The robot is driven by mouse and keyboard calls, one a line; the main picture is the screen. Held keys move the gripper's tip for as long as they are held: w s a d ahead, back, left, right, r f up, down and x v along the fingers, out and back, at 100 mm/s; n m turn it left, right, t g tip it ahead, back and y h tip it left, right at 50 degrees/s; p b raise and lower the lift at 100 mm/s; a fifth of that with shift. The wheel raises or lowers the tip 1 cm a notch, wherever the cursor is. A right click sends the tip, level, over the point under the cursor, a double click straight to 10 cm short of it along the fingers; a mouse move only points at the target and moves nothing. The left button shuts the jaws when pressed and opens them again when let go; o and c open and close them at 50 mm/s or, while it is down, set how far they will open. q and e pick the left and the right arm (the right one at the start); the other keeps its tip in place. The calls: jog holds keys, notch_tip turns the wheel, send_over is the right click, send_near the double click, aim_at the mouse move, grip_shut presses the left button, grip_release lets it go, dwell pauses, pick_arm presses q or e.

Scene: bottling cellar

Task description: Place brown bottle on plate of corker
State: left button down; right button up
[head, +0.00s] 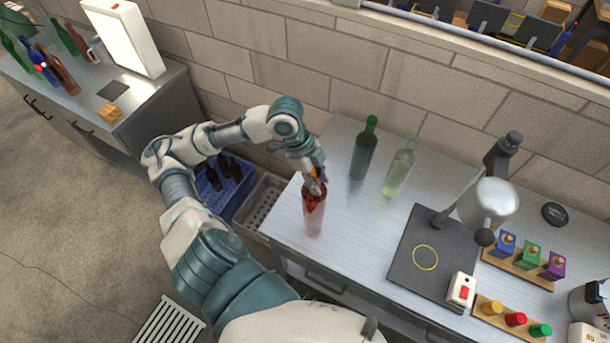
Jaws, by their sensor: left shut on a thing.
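A reddish-brown bottle (313,214) is upright at the left end of the steel worktop. My left gripper (315,182) is shut on its neck from above; the fingers hide the top of the bottle. I cannot tell whether its base touches the worktop. The corker stands to the right, with a dark plate (408,277) marked by a yellow ring (425,257). The ring is empty. The corker's silver head (487,203) and lever are at the back right of the plate. My right gripper is not in view.
A dark green bottle (363,152) and a pale green bottle (399,172) stand behind, between bottle and corker. A white box with a red button (461,290) sits at the plate's front right corner. Racks of coloured blocks (519,264) and stoppers (506,318) lie right. Worktop (350,235) left of the plate is clear.

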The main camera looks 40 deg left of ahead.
pick_arm(q)
jog(key=shift+w+d+f+p, duration=0.1)
jog(key=shift+w+d+f, duration=0.3)
jog(key=shift+w+f, duration=0.2)
jog(key=shift+w+d+f+p, duration=0.15)
jog(key=shift+w+d+f, duration=0.2)
jog(key=shift+w+f, duration=0.25)
jog(key=shift+w+d+f+p, duration=0.1)
jog(key=shift+w+d+f, duration=0.35)
jog(key=shift+f, duration=0.3)
jog(key=c, duration=1.1)
grip_release()
jog(key=shift+a+f, duration=0.1)
jog(key=shift+a, duration=0.15)
jog(key=shift+o, duration=1.2)
jog(key=shift+s+a, duration=0.1)
jog(key=shift+a, duration=0.15)
